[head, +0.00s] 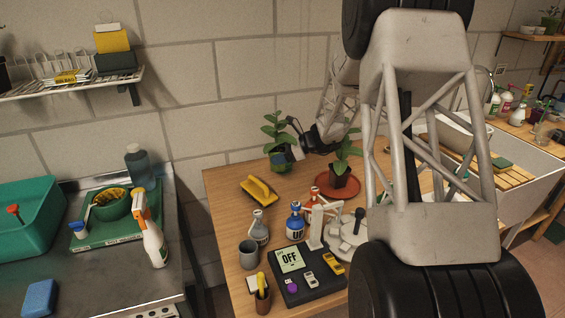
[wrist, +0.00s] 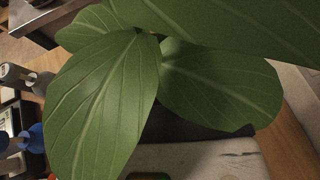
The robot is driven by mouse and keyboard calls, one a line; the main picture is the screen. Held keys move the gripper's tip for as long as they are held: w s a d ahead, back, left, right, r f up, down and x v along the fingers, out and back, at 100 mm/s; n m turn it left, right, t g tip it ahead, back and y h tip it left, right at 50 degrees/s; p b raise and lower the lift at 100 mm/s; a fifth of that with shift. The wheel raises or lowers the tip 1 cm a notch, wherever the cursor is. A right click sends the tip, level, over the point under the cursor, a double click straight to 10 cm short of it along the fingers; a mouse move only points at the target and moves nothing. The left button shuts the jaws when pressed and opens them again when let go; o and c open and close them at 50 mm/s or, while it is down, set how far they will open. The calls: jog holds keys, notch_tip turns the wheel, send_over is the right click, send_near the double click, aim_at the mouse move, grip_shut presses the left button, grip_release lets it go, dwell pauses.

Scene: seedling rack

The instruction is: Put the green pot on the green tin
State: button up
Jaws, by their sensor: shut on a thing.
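The green pot (head: 279,163) with a leafy plant is at the back of the wooden table in the head view, left of my gripper (head: 296,152). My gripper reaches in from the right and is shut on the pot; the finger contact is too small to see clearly. It cannot be told whether the pot is lifted or touching the table. In the wrist view broad leaves (wrist: 105,95) fill most of the picture and hide the jaws and most of what is below. I cannot make out the green tin for certain; my arm covers part of the table.
A dark pot with a plant (head: 341,182) stands on a red saucer (head: 325,194), close right. Bare wood shows at the back left.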

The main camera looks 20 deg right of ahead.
jog(key=shift+m+t, duration=0.3)
jog(key=shift+t, duration=0.2)
jog(key=s+d, duration=0.1)
jog(key=s, duration=0.1)
jog(key=s+d, duration=0.2)
jog(key=shift+d+f, duration=0.1)
jog(key=shift+f, duration=0.1)
jog(key=shift+w, duration=0.2)
jog(key=w+d+f, duration=0.1)
jog(key=w+d, duration=0.2)
jog(key=w, duration=1.2)
jog(key=shift+w+f, duration=0.2)
jog(key=shift+w, duration=0.05)
jog(key=shift+f, duration=0.1)
jog(key=shift+f, duration=1.7)
jog(key=shift+f, duration=0.1)
jog(key=o, duration=1)
jog(key=shift+d, duration=0.1)
